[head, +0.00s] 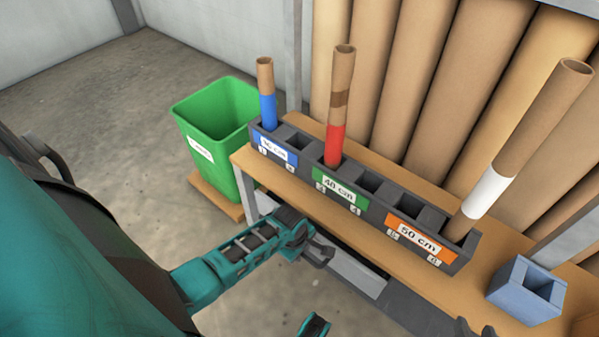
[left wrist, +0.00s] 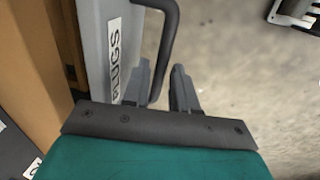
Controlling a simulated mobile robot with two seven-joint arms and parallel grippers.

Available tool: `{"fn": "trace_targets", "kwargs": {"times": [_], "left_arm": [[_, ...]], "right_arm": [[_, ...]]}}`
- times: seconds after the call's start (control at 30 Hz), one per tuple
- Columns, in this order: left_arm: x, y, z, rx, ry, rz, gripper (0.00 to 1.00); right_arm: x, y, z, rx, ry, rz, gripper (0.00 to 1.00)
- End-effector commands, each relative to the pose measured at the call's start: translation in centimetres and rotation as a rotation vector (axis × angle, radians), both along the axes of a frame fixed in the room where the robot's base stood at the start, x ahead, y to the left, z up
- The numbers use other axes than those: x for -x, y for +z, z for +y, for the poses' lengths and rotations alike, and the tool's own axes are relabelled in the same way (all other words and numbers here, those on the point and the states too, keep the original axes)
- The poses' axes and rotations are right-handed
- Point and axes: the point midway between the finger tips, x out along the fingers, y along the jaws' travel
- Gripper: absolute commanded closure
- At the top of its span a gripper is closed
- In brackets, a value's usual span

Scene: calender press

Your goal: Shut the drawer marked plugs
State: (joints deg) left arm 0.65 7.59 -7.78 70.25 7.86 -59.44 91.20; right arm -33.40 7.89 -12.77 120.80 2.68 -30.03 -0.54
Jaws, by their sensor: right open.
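The plugs drawer is the light grey drawer (head: 355,272) under the bench's front edge. In the left wrist view its front (left wrist: 98,45) carries a white PLUGS label (left wrist: 116,60) and a dark bar handle (left wrist: 171,22). A dark gap shows between this front and the bench edge, so it appears to stand out a little. My left gripper (head: 318,252) is at the drawer in the head view. In the left wrist view its fingers (left wrist: 162,85) are apart, with the handle's bar running down between them; contact is unclear. My right gripper (head: 475,328) is open and empty at the bottom edge.
On the wooden bench (head: 262,178) a dark divided rack (head: 375,190) holds several cardboard tubes. A blue box (head: 525,290) stands at the right. A green bin (head: 215,130) stands left of the bench. The concrete floor in front is clear.

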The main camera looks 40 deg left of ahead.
Motion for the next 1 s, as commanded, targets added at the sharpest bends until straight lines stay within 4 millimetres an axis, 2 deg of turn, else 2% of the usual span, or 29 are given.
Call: {"fn": "trace_targets", "kwargs": {"times": [0.03, 0.27, 0.77, 1.0], "left_arm": [[0.0, 0.0, 0.0, 0.000, 0.000, 0.000, 0.78], [0.0, 0.0, 0.0, 0.000, 0.000, 0.000, 1.00], [-0.2, 0.0, 0.0, 0.000, 0.000, 0.000, 1.00], [-3.4, -0.2, -0.3, 0.001, 0.002, -0.002, 1.00]], "right_arm": [[0.0, 0.0, 0.0, 0.001, 0.001, 0.001, 0.60], [0.1, -0.2, -0.1, 0.007, 0.004, 0.002, 0.60], [0.1, -0.3, -0.2, 0.009, 0.006, 0.002, 0.60], [0.2, -1.2, -0.1, 0.009, 0.008, 0.013, 0.60]]}}
